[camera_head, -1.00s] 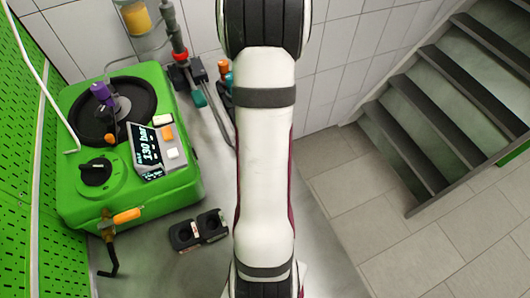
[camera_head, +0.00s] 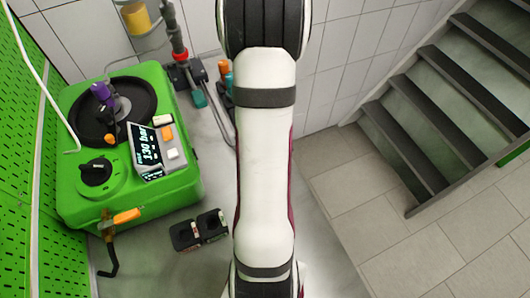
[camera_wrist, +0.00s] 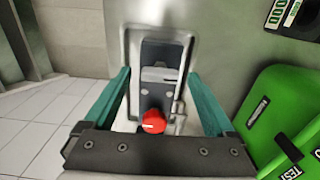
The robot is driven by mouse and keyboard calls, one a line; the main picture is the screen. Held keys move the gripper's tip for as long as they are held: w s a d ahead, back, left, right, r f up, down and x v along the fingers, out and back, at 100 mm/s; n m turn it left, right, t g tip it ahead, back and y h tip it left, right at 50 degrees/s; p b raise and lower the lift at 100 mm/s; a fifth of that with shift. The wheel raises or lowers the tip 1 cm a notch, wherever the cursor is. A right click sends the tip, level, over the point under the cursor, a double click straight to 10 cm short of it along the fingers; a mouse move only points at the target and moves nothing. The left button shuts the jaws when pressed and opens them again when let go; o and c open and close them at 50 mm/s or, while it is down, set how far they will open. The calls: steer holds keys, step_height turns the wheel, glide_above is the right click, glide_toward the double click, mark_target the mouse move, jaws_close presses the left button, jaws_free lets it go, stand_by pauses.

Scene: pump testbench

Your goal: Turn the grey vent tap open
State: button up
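My gripper (camera_wrist: 157,75) is open in the wrist view, with one teal finger on each side and nothing held between them. A dark grey upright fitting (camera_wrist: 160,54) lies beyond and between the fingers, against a grey metal surface. A pale grey bar (camera_wrist: 160,74) crosses it and may be the grey vent tap; I cannot tell for sure. A round red part (camera_wrist: 153,121) sits at its near end, just above the gripper's dark body. The fingers appear apart from the fitting. In the head view my arm covers the middle, and I cannot make out my gripper.
A green pump unit (camera_head: 75,205) with a display reading 130 bar (camera_head: 148,148) stands at left. A black two-hole block (camera_head: 200,230) lies on the grey bench. In the wrist view a green case (camera_wrist: 270,120) is close at right. Stairs (camera_head: 440,125) rise at the right.

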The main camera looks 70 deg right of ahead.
step_height(320, 180, up, 16)
stand_by(0.4)
steer(key=shift+f, duration=0.15)
steer(key=w+a+r+n, duration=0.1)
steer(key=w+a, duration=0.3)
steer(key=a, duration=0.7)
steer(key=w+a+r+n, duration=0.1)
steer(key=w+a, duration=0.3)
steer(key=a, duration=0.6)
steer(key=s+a+f+n+y, duration=0.1)
steer(key=s+a, duration=0.5)
steer(key=a, duration=0.6)
steer(key=shift+s+f+y, duration=0.2)
steer(key=shift+f+y, duration=0.05)
steer(key=shift+y, duration=0.15)
steer(key=shift+c, duration=0.3)
